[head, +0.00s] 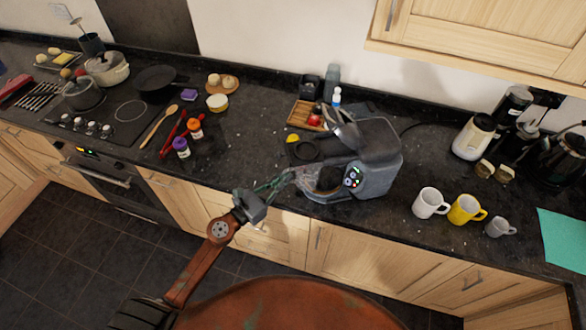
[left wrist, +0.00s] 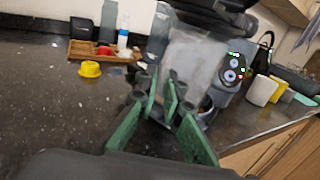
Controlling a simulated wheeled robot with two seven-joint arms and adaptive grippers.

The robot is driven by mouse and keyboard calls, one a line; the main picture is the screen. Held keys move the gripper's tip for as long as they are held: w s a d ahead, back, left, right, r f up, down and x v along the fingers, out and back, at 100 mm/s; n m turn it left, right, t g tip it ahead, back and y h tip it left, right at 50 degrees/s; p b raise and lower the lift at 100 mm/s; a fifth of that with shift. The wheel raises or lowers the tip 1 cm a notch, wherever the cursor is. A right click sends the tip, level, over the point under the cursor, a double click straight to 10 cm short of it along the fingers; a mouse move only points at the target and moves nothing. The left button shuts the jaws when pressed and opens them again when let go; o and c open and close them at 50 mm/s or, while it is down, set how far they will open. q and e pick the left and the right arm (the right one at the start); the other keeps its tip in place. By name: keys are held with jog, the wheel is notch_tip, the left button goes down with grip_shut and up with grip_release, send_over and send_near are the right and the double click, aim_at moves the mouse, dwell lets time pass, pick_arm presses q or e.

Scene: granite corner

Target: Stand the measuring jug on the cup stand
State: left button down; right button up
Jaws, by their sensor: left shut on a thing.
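The measuring jug (head: 308,179) is clear and hard to make out in the head view, at the front left of the grey machine (head: 374,160). In the left wrist view the jug (left wrist: 190,62) looks upright, below the machine's dark head. My left gripper (head: 284,180) reaches in from the front, and its green fingers (left wrist: 163,100) are shut on the jug. The cup stand appears to be the machine's low front part (head: 330,190), at the jug's right. I cannot tell whether the jug's base touches it. My right gripper is not in view.
A wooden tray (head: 305,114) with small items stands behind the machine, with a yellow piece (left wrist: 90,69) nearer. A white mug (head: 429,203), a yellow mug (head: 466,209) and a grey cup (head: 499,228) stand at the right. The counter left of the machine has free room.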

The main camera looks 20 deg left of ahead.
pick_arm(q)
jog(key=shift+w+d, duration=0.15)
jog(key=shift+w, duration=0.2)
jog(key=x, duration=0.2)
jog(key=p+x, duration=0.1)
jog(key=shift+w+d, duration=0.25)
jog(key=shift+d, duration=0.2)
jog(key=c, duration=2.3)
grip_release()
jog(key=shift+w+f, duration=0.1)
jog(key=shift+w, duration=0.05)
jog(key=shift+o, duration=1.1)
jog(key=shift+a, duration=0.2)
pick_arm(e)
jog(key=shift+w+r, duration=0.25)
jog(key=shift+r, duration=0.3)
pick_arm(q)
jog(key=b+v, duration=0.3)
jog(key=v, duration=0.9)
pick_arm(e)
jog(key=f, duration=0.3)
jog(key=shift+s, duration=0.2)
